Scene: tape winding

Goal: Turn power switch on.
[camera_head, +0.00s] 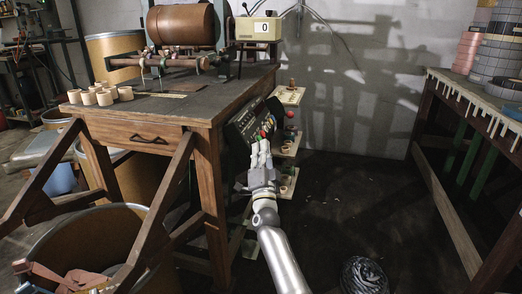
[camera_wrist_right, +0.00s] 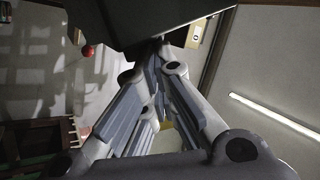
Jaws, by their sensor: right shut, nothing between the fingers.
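A dark control panel (camera_head: 240,126) with small coloured buttons and knobs is mounted at the right side of the wooden workbench (camera_head: 150,112). My right gripper (camera_head: 262,144) is shut and empty, with its fingertips at the panel's right part, close to a red knob. I cannot tell whether they touch it. In the right wrist view my fingers (camera_wrist_right: 158,45) converge at the lower edge of the dark panel box (camera_wrist_right: 145,14). I cannot make out which control is the power switch; the panel's face is hidden in that view. My left gripper is not in view.
A winding machine with a brown roller (camera_head: 181,25) and a cream counter box (camera_head: 258,29) reading 0 stand on the bench, with several tape cores (camera_head: 100,95). A small shelf stand (camera_head: 290,150) is beside the panel. The floor to the right is mostly clear.

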